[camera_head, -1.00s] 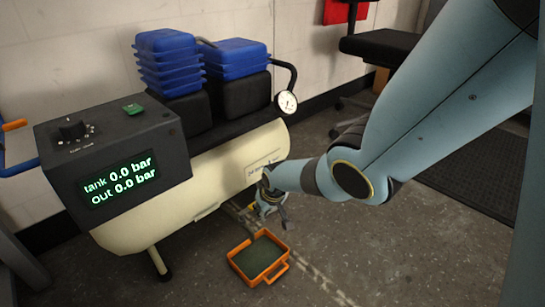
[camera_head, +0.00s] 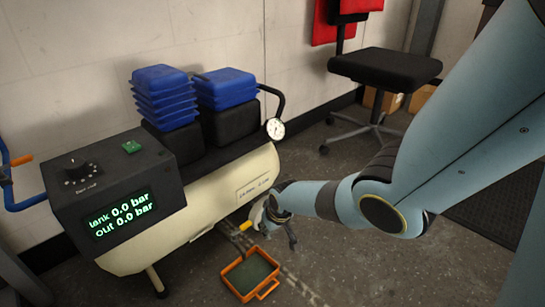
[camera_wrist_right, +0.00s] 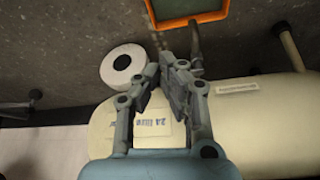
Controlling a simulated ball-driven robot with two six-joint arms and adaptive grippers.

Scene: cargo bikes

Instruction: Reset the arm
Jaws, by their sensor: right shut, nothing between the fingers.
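My right arm (camera_head: 450,120) comes in from the right in the head view and reaches down toward the cream compressor tank (camera_head: 222,212). My right gripper (camera_head: 291,240) is at the tank's right end, low over the floor, pointing down. In the right wrist view the gripper (camera_wrist_right: 168,68) has its fingers together with nothing between them. The tank (camera_wrist_right: 262,105) lies behind the fingers there. I cannot tell whether the gripper touches it. My left gripper is not in view.
An orange tray (camera_head: 231,288) sits on the floor in front of the tank; its edge shows in the wrist view (camera_wrist_right: 195,20). A black chair (camera_head: 385,66) stands behind.

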